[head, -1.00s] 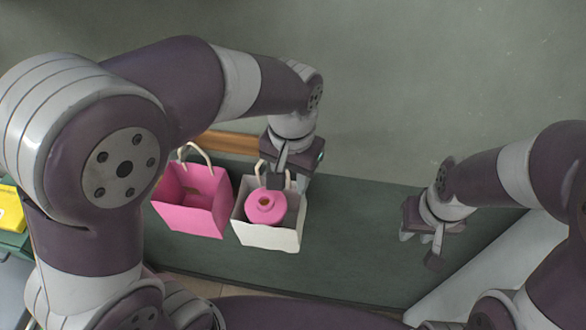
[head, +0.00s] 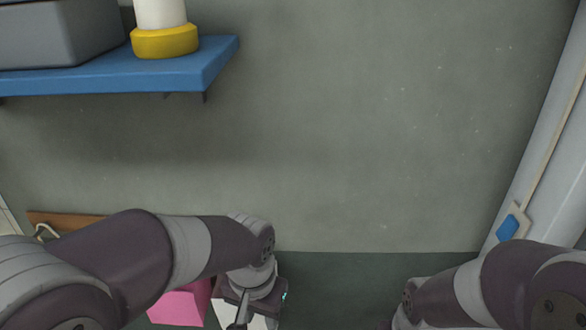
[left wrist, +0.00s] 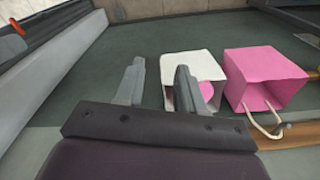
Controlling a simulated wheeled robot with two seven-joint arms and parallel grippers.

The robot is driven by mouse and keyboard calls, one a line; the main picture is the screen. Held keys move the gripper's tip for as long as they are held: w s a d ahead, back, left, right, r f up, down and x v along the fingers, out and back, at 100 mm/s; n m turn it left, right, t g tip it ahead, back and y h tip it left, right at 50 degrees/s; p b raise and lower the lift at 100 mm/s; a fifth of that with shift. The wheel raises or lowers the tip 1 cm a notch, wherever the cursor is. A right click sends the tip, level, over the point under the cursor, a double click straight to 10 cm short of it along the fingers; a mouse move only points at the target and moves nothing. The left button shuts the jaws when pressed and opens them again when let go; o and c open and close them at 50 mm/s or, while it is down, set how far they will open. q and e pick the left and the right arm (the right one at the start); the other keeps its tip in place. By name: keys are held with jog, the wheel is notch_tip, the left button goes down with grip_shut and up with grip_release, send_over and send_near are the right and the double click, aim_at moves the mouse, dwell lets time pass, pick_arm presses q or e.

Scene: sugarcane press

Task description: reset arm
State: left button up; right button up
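My left gripper (left wrist: 158,73) is open and empty, its two fingers apart in the left wrist view. In the head view my left gripper (head: 240,318) is at the bottom edge, in front of the white bag (head: 259,322), which is mostly hidden or cut off. The white bag (left wrist: 184,66) stands upright in the left wrist view, with a pink object (left wrist: 208,94) inside it, partly behind a finger. My right arm (head: 470,290) enters the head view at the lower right; its gripper is below the frame.
A pink bag (left wrist: 262,75) with a pale handle stands beside the white bag; it also shows in the head view (head: 182,305). The dark green tabletop (left wrist: 125,38) is largely clear. A blue shelf (head: 205,65) holds a yellow-based container (head: 165,41) and a grey box (head: 60,32).

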pick_arm(q)
jog(key=s+a+f+n+b, duration=0.3)
jog(key=s+a+f, duration=0.1)
jog(key=a+f, duration=0.6)
jog(key=a, duration=0.2)
jog(key=shift+a+n+b, duration=0.3)
jog(key=shift+n+b, duration=0.05)
jog(key=shift+n, duration=0.05)
jog(key=shift+s, duration=0.15)
dwell(1.2)
